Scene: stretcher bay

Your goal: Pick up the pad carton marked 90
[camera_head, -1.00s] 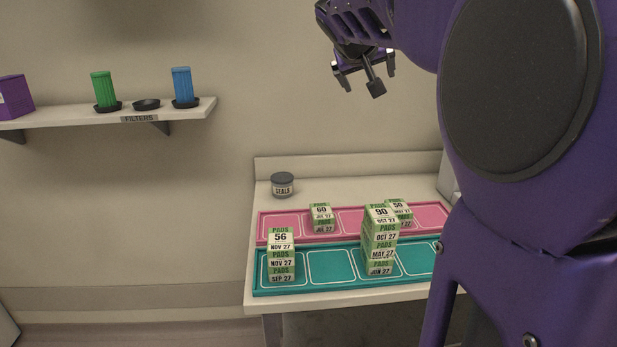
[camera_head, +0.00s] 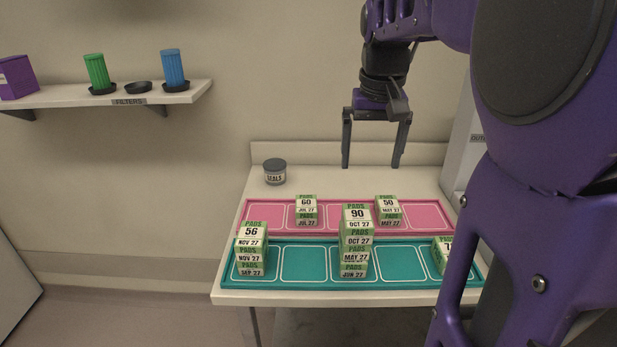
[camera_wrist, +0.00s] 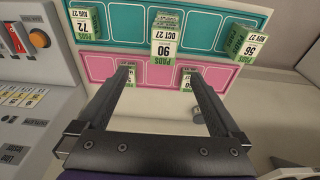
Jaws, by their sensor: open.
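The pad carton marked 90 (camera_head: 357,217) is green and white and tops a stack of several cartons on the teal tray (camera_head: 305,284). Its face reads OCT 27; the cartons below read MAY 27 and JUN 27. In the wrist view the 90 carton (camera_wrist: 164,48) appears upside down, beyond my fingertips. My gripper (camera_head: 372,165) is open and empty, pointing down above and behind the trays. In the wrist view its two fingers (camera_wrist: 160,78) stand wide apart, and they partly cover the cartons on the pink tray.
The pink tray (camera_head: 345,213) behind holds cartons marked 60 (camera_head: 306,204) and 50 (camera_head: 387,206). A stack topped by 56 (camera_head: 252,233) stands at the teal tray's left, another carton (camera_head: 441,255) at its right. A seals jar (camera_head: 275,172) stands behind. A filter shelf (camera_head: 190,93) is at left.

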